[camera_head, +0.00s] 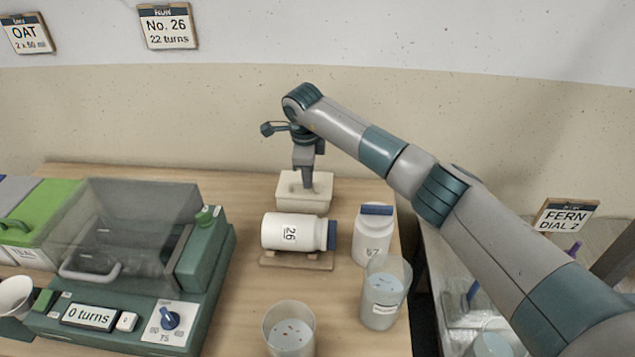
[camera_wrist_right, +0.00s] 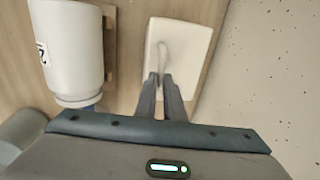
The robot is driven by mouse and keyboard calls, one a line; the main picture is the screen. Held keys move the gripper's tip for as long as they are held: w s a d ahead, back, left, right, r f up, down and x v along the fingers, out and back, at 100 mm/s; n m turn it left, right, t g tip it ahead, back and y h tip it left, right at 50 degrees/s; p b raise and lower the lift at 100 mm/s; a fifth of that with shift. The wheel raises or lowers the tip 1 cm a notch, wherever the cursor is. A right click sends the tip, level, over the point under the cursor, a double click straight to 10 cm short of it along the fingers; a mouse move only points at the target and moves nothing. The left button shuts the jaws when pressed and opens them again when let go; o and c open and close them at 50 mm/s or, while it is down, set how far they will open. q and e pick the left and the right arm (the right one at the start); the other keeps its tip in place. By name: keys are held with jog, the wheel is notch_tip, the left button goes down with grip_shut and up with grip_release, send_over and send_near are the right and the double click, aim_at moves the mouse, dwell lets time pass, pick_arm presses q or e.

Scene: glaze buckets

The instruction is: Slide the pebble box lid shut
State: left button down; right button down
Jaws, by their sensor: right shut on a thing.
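The pebble box (camera_head: 303,203) is a cream box at the back middle of the table. Its pale lid (camera_wrist_right: 190,48) carries a small raised handle (camera_wrist_right: 162,52). My right gripper (camera_head: 307,186) reaches down onto the top of the box. In the right wrist view its fingers (camera_wrist_right: 162,80) are shut on the lid handle. The lid seems to cover the top, and no pebbles show. I cannot tell whether a gap is left. My left gripper is not in view.
A white jar marked 26 (camera_head: 290,232) lies on a wooden cradle (camera_head: 295,261) in front of the box. Another white jar (camera_head: 372,240) stands at its right. Two clear beakers (camera_head: 384,300) (camera_head: 289,330) stand nearer. A green machine (camera_head: 200,270) fills the left.

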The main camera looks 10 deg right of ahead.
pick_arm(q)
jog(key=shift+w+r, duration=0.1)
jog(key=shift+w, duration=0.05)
pick_arm(e)
jog(key=c, duration=1.8)
grip_release()
jog(key=shift+c, duration=0.2)
